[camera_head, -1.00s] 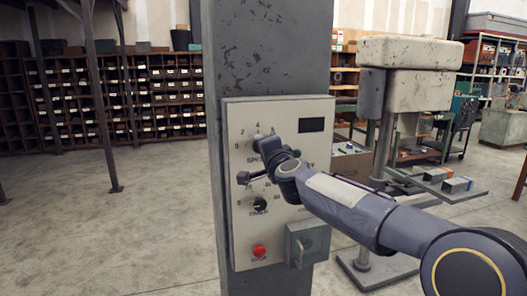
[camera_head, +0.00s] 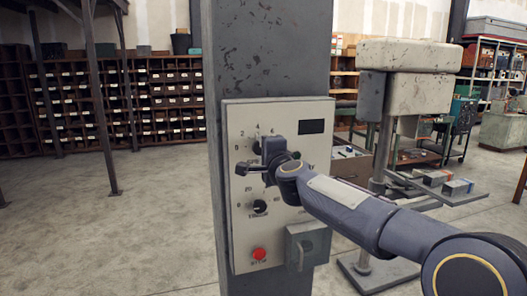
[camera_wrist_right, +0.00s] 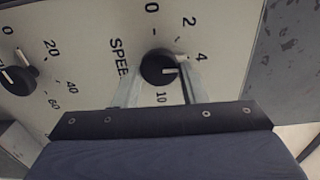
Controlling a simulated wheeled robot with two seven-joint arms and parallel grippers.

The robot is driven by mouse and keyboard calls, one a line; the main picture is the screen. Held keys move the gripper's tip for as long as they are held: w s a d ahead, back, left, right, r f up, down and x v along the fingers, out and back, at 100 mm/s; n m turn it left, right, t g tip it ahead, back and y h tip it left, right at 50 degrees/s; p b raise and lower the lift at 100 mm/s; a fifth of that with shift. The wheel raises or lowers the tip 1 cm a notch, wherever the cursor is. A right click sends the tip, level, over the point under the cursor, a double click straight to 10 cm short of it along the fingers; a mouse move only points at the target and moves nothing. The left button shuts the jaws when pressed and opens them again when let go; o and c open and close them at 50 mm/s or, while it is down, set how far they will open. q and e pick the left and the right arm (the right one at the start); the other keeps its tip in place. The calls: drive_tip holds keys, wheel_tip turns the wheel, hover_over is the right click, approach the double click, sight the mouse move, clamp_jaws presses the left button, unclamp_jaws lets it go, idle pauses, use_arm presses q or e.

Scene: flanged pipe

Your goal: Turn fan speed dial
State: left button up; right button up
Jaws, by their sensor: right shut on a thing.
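The control panel (camera_head: 241,215) is a pale plate on a grey column. The black fan speed dial (camera_wrist_right: 158,66) with a white pointer mark shows in the right wrist view, below the numerals 0 and 2. Its mark points to the right, a little past the 4. My right gripper (camera_wrist_right: 161,84) has one finger on each side of the dial and is shut on it. In the head view my right gripper (camera_head: 262,160) covers the dial. My left gripper is in no view.
A second black dial (camera_head: 260,206), a red stop button (camera_head: 259,254) and a grey switch box (camera_head: 309,243) sit lower on the panel. A dark display (camera_head: 311,127) is at its upper right. A drill press (camera_head: 408,90) stands behind on the right.

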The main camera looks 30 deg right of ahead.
drive_tip(key=o, duration=1)
drive_tip(key=shift+c, duration=0.2)
drive_tip(key=v, duration=0.7)
drive_tip(key=shift+s, duration=0.4)
drive_tip(key=shift+a, duration=0.1)
